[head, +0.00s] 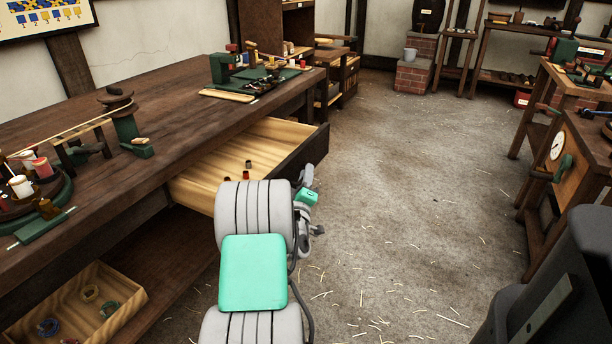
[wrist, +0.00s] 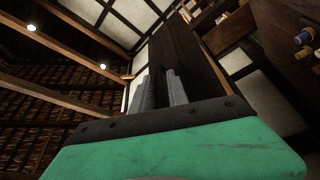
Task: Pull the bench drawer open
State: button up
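The bench drawer (head: 215,164) is pulled well out from under the dark wooden bench top (head: 160,92). Its pale inside shows, with a few small dark and red pieces (head: 248,164) in it. Its dark front panel (head: 312,142) faces right, and its handle is hidden from view. My gripper (head: 307,178) is at the outer side of the front panel, partly hidden behind my arm. In the wrist view its two grey fingers (wrist: 160,92) stand close together with a narrow dark gap, against a dark wooden panel. Whether they hold the handle cannot be seen.
The bench top carries green rope fittings (head: 124,122) and spools (head: 22,186). A pale wooden tray (head: 122,279) sits low under the bench. The straw-strewn floor to the right is open. A cabinet with a dial (head: 557,145) stands at the far right.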

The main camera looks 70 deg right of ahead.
jog(key=b+v, duration=0.3)
jog(key=v, duration=0.4)
jog(key=shift+a, duration=0.4)
jog(key=shift+s+f, duration=0.1)
jog(key=shift+s, duration=0.05)
